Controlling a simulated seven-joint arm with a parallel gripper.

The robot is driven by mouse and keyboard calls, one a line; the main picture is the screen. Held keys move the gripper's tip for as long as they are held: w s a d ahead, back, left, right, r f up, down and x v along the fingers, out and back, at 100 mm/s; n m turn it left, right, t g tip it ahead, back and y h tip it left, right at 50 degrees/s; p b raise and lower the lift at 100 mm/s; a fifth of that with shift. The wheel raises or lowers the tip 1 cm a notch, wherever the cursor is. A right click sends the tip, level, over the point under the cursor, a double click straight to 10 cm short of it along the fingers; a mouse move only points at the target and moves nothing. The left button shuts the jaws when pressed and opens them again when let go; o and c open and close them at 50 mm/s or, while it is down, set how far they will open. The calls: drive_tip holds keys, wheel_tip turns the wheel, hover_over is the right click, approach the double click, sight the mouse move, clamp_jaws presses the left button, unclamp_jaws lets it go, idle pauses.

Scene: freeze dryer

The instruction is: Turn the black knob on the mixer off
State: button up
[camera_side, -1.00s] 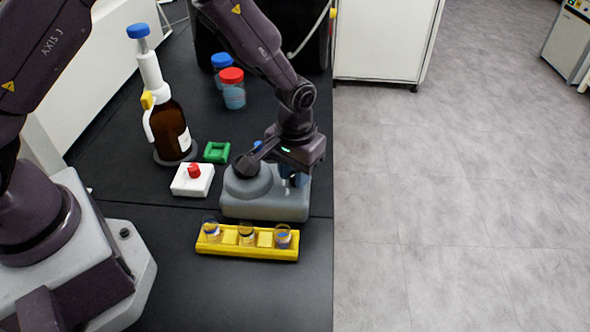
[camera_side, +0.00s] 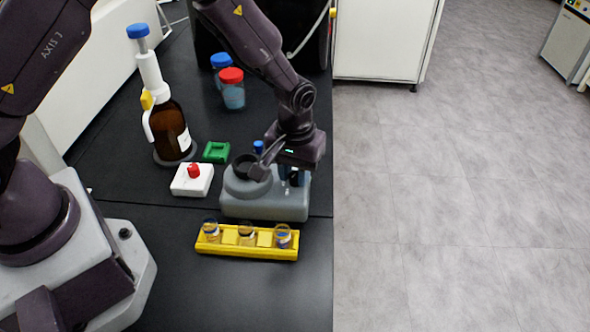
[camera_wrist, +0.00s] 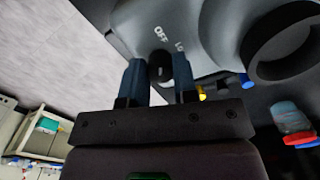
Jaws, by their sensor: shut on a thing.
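The mixer (camera_side: 240,205) is a grey unit with a round black cup on top, on the black bench under my gripper. Its black knob (camera_wrist: 160,66) shows in the wrist view between my two blue fingers, below the printed "OFF" and beside "LO". My gripper (camera_wrist: 159,75) is shut on the knob, pointing down at the mixer's top. In the side view my gripper (camera_side: 293,178) is over the right part of the mixer, and the fingers and wrist mostly hide the knob. I cannot tell which mark the knob points to.
A yellow rack (camera_side: 240,252) with glass vials stands in front of the mixer. A white box with a red knob (camera_side: 193,170), a green tray (camera_side: 216,152) and a brown bottle (camera_side: 170,130) are left. Red-capped (camera_side: 232,90) and blue-capped jars stand behind.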

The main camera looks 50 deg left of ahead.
sight(295, 174)
drive_tip(key=o, duration=0.9)
drive_tip(key=shift+o, duration=0.2)
drive_tip(key=shift+r, duration=0.1)
wheel_tip(295, 174, up, 13)
drive_tip(key=s+a+r+m+t, duration=0.2)
drive_tip(key=s+a+r, duration=0.2)
drive_tip(key=s+r, duration=0.3)
drive_tip(key=s+a+r+m+t, duration=0.3)
drive_tip(key=s+a+r, duration=0.2)
drive_tip(key=s, duration=0.8)
wheel_tip(295, 174, up, 3)
drive_tip(key=shift+s+f+t, duration=0.1)
drive_tip(key=shift+s+t, duration=0.2)
